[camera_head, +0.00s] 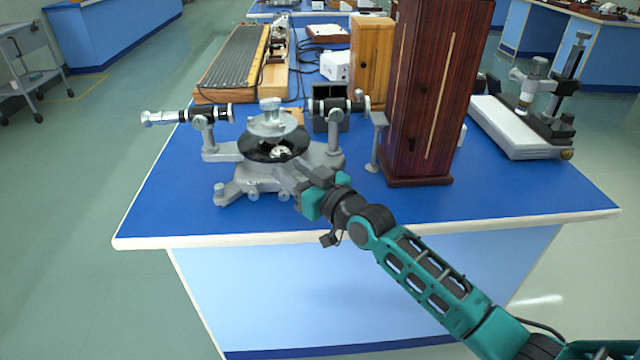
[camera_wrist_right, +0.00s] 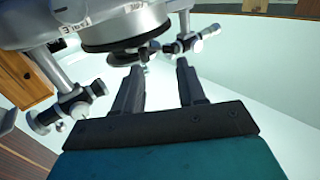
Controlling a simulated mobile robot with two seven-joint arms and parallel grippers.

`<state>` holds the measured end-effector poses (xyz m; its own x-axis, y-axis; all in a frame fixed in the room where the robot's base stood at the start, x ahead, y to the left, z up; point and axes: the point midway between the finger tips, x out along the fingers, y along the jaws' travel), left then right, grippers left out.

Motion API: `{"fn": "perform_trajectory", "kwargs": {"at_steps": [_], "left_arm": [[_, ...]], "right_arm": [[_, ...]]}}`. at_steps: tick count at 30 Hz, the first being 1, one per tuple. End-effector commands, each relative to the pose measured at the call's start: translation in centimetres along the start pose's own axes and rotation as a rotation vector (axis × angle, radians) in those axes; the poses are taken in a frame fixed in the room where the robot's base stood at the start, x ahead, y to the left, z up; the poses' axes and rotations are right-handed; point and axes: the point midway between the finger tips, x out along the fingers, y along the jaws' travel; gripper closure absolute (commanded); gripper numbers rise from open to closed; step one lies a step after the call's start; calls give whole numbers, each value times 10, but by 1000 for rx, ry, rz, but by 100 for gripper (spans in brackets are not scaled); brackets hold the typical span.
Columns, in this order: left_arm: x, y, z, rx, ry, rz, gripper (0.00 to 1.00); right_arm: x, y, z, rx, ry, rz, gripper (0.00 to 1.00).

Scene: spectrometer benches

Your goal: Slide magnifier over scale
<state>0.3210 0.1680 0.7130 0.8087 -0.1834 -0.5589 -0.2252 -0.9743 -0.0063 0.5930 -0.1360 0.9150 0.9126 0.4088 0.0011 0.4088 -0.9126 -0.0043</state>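A grey spectrometer (camera_head: 320,160) with a dark round plate (camera_head: 258,147) stands on the blue bench. A small shiny part (camera_head: 280,152) sits at the plate's front edge; I cannot tell whether it is the magnifier. My right gripper (camera_head: 283,168) reaches in from the lower right, close to the plate's front. A small knob (camera_wrist_right: 145,56) shows near the left fingertip; contact is unclear. The scale markings cannot be made out. My left gripper is not in view.
A tall dark wooden box (camera_head: 425,90) stands right of the spectrometer. Telescope tubes (camera_head: 185,116) stick out to the left. A white-based instrument (camera_head: 515,130) is further right. A long ribbed board (camera_head: 235,65) lies behind. The front right of the blue bench top (camera_head: 500,195) is clear.

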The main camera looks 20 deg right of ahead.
Motion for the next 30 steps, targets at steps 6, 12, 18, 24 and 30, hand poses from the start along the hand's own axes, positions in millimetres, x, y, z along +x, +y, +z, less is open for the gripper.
{"fn": "perform_trajectory", "kwargs": {"at_steps": [6, 12, 18, 24, 30], "left_arm": [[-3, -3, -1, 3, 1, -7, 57], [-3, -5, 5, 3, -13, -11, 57], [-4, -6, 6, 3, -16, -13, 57], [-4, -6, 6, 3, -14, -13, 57], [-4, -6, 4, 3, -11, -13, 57]], "right_arm": [[-48, 2, 0, -3, -1, 4, 60], [-76, 3, -1, -3, 1, 5, 60], [-86, 3, -1, -3, 2, 4, 60], [-87, 3, -2, -3, 3, 5, 60], [-86, 3, -1, -3, 3, 5, 60]]}}
